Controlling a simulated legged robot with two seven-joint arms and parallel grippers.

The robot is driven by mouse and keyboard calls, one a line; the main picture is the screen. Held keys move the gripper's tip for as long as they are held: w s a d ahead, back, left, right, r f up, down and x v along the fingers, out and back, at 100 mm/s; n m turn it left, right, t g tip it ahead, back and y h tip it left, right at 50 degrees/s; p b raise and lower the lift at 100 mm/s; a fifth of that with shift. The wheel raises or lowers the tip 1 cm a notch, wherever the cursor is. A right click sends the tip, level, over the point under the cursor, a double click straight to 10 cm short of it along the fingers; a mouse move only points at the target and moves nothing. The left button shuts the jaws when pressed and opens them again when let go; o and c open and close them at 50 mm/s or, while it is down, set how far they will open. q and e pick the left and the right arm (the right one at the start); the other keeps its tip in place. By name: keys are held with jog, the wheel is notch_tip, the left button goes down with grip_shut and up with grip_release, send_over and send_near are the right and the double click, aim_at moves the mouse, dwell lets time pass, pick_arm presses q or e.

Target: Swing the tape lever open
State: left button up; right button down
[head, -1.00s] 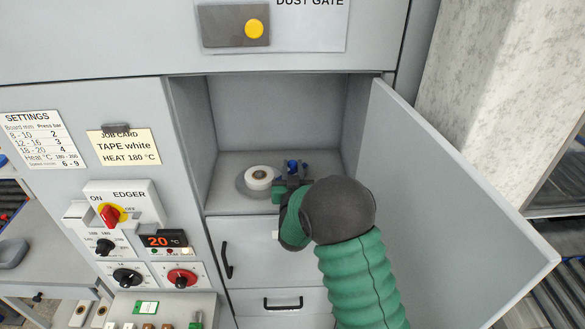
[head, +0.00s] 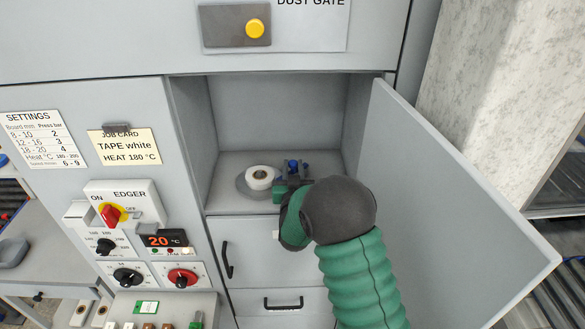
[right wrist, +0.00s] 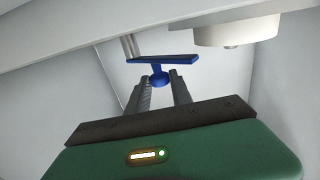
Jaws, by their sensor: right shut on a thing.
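The tape lever is blue. It shows in the head view (head: 293,164) inside the open cabinet, just right of the white tape roll (head: 260,178), and in the right wrist view (right wrist: 165,60) as a flat bar with a rounded knob under it. My right gripper (head: 288,186) reaches into the cabinet from the front. In the right wrist view its two fingers (right wrist: 161,82) are closed on the lever's knob. My own arm and hand hide part of the lever in the head view. My left gripper is not in view.
The cabinet door (head: 450,215) stands open to the right of my arm. The compartment's side walls and shelf (head: 230,205) surround my gripper. The edger control panel (head: 123,205) is on the left, and drawers (head: 283,302) are below.

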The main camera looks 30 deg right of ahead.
jog(key=shift+f, duration=0.1)
dwell(0.8)
jog(key=c, duration=1.4)
grip_release()
jog(key=shift+d, duration=0.1)
jog(key=shift+o, duration=1.2)
jog(key=shift+d, duration=0.15)
